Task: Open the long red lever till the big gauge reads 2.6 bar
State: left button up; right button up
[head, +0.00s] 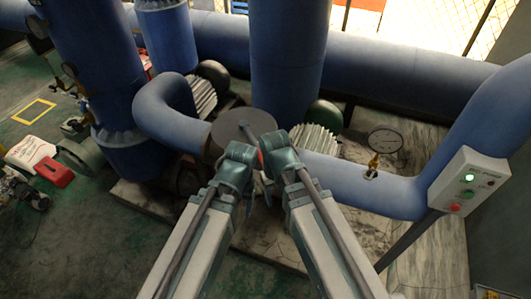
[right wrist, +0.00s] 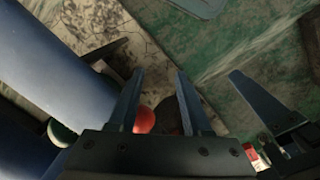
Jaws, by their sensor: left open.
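The big round gauge (head: 384,140) stands on a brass fitting on the blue pipe at the right; its needle is too small to read. A small red patch (head: 260,158) shows between my wrists in the head view. A round red end (right wrist: 144,119) shows in the right wrist view, partly hidden by my gripper body; the lever's length is hidden. My right gripper (right wrist: 158,101) is open, the red end appearing between its fingers; contact cannot be told. My left gripper (head: 249,192) is open, close beside the right one; its finger shows in the right wrist view (right wrist: 256,100).
Thick blue pipes (head: 290,50) surround my grippers. A grey disc (head: 245,122) lies just beyond them. A green round part (right wrist: 62,131) shows by the pipe. Red and white items (head: 40,162) lie at left.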

aim_at(258, 150)
jog(key=shift+o, duration=0.8)
jog(key=w+r+y+p, duration=0.2)
jog(key=w+r+p, duration=0.9)
jog(key=w+r, duration=0.2)
jog(key=shift+d+r, duration=0.25)
jog(key=shift+r, duration=0.3)
pick_arm(q)
notch_tip(258, 150, up, 14)
pick_arm(e)
jog(key=shift+w+d+r+y, duration=0.1)
jog(key=shift+w+r+y, duration=0.05)
jog(key=shift+w+y, duration=0.2)
pick_arm(q)
jog(key=shift+f, duration=0.1)
pick_arm(e)
jog(key=f+b, duration=0.4)
jog(key=a+f+b, duration=0.1)
jog(key=f+b, duration=0.3)
jog(key=f, duration=0.1)
jog(key=s+a+f+b, duration=0.1)
jog(key=f+b, duration=0.3)
jog(key=b, duration=0.1)
jog(key=shift+a+f, duration=0.25)
jog(key=shift+f, duration=0.1)
pick_arm(q)
notch_tip(258, 150, down, 13)
jog(key=shift+f, duration=0.2)
pick_arm(e)
jog(key=shift+c, duration=0.2)
grip_shut()
